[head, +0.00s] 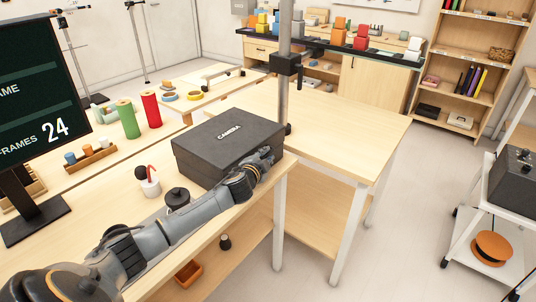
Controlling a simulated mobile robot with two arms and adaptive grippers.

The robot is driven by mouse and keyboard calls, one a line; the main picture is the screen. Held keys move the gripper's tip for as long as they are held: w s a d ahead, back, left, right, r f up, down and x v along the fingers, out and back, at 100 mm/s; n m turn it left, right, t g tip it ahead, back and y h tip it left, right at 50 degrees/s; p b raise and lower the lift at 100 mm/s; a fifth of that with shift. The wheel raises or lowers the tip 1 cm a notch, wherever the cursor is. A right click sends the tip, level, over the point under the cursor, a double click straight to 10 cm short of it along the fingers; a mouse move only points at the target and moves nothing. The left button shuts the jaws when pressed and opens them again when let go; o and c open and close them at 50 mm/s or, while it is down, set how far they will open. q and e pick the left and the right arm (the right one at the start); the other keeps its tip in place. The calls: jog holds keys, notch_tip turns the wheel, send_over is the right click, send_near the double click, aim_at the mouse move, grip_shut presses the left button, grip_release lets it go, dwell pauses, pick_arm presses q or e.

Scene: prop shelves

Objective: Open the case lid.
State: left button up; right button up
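The black camera case (222,140) sits on the light wooden table, with the word CAMERA on its top. Its lid is down and shut. My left arm comes in from the lower left, and my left gripper (266,157) is at the front right corner of the case, close against its front side. Whether it touches the lid, and whether its fingers are open, is too small to tell. My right gripper is out of view.
A red-handled item in a white pot (149,182) and a black knob-topped item (177,198) stand left of the case. Green (127,119) and red (151,109) rolls stand farther back. A metal pole (284,75) rises behind the case. A monitor (40,90) stands at left.

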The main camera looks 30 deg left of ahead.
pick_arm(q)
jog(key=shift+x, duration=0.85)
grip_shut()
